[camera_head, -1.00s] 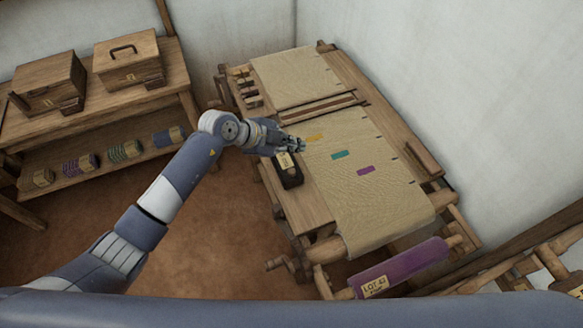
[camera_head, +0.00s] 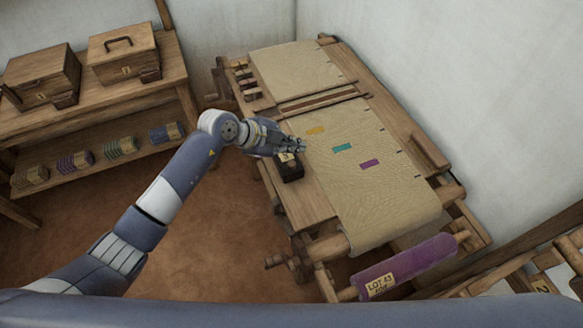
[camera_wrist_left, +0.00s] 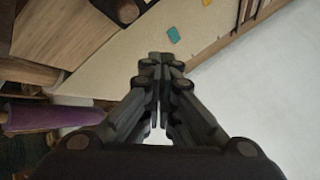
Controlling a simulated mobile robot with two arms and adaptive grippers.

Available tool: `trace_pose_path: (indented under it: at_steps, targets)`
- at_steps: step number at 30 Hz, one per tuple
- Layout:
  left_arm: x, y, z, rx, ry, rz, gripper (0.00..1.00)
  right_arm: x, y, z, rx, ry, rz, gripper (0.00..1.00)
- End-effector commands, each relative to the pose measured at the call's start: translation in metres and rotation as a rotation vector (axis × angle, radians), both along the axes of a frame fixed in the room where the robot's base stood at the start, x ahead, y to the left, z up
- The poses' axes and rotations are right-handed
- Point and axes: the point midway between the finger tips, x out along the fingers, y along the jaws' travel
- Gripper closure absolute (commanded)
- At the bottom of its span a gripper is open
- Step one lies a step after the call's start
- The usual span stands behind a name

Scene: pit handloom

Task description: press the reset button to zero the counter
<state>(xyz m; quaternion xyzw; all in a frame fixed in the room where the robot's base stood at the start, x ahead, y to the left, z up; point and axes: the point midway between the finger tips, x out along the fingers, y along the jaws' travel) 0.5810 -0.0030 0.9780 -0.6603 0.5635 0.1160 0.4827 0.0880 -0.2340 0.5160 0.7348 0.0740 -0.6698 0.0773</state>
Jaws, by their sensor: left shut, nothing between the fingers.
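A small dark box with a pale label, which looks like the counter (camera_head: 291,172), sits on the loom's left side board in the head view. My left gripper (camera_head: 302,146) is shut and empty. Its fingertips show just above and right of the box, over the edge of the cloth; the height of the gap is hard to tell. The hand partly covers the box's far end. I cannot make out the reset button. In the left wrist view the fingers (camera_wrist_left: 159,62) are together. A dark rounded shape at that view's top edge is unclear. My right gripper is out of view.
The loom's cloth (camera_head: 375,200) carries yellow, teal and purple patches. A purple roll (camera_head: 420,262) with a lot label hangs at the front. A wooden shelf (camera_head: 90,118) with two boxes and several yarn bundles stands left. Bare floor (camera_head: 215,235) lies between.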

Motion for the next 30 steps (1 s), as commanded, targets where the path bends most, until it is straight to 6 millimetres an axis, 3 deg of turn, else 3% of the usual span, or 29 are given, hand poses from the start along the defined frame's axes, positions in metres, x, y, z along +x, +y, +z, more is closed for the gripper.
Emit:
trace_pose_path:
  at_steps: [1, 5, 12, 30]
  targets:
    - [0.000, 0.000, -0.012, 0.000, -0.001, 0.001, 1.00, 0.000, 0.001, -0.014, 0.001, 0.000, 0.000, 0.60]
    - [0.000, 0.000, -0.025, 0.000, -0.001, 0.001, 1.00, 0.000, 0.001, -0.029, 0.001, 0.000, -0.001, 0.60]
    - [0.000, 0.000, -0.044, -0.001, 0.000, 0.001, 1.00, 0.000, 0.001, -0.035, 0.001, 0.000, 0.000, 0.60]
    - [0.000, 0.000, -0.045, -0.001, 0.000, 0.001, 1.00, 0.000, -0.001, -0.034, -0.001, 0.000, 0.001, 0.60]
